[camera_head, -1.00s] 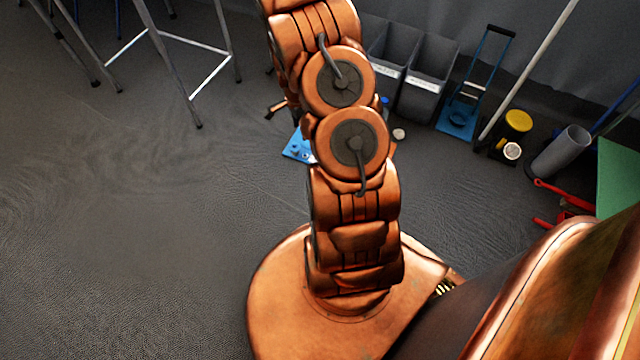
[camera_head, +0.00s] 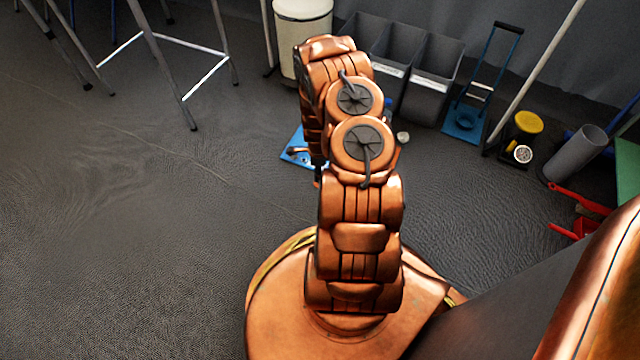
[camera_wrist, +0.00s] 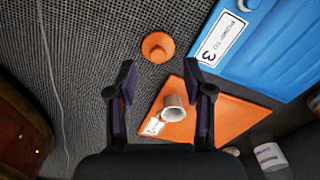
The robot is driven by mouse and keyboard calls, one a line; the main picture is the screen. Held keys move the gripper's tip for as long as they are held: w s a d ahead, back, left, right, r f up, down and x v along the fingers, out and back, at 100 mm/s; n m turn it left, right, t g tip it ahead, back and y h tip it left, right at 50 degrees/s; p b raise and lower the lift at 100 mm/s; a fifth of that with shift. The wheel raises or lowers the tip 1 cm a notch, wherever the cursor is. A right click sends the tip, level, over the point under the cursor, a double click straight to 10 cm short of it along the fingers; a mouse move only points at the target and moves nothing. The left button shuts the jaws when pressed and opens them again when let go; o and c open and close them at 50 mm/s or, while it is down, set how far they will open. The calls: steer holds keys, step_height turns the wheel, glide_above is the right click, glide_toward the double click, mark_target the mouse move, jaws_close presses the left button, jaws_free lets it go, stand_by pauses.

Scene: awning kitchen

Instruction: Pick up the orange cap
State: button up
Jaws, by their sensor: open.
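The orange cap (camera_wrist: 158,47) lies on the dark textured floor in the wrist view, between and beyond my fingertips. It looks like a short round cap with a wider rim. My gripper (camera_wrist: 162,82) is open and empty, its two dark fingers spread to either side. The cap is apart from both fingers; its exact distance is hard to tell. In the head view I cannot make out the cap, and my arm covers most of that area.
An orange board (camera_wrist: 225,117) with a pale cup-like ring (camera_wrist: 174,107) lies close by the right finger. A blue board (camera_wrist: 262,50) is at upper right. A white bin (camera_head: 302,35), grey bins (camera_head: 430,75) and a blue hand cart (camera_head: 464,120) stand behind. Floor at left is open.

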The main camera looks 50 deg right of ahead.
steer(key=f+b, duration=0.1)
steer(key=f, duration=0.2)
steer(key=f+b, duration=0.1)
steer(key=f, duration=0.1)
steer(key=shift+s+f+b, duration=0.15)
steer(key=shift+s+b, duration=0.15)
steer(key=c, duration=0.8)
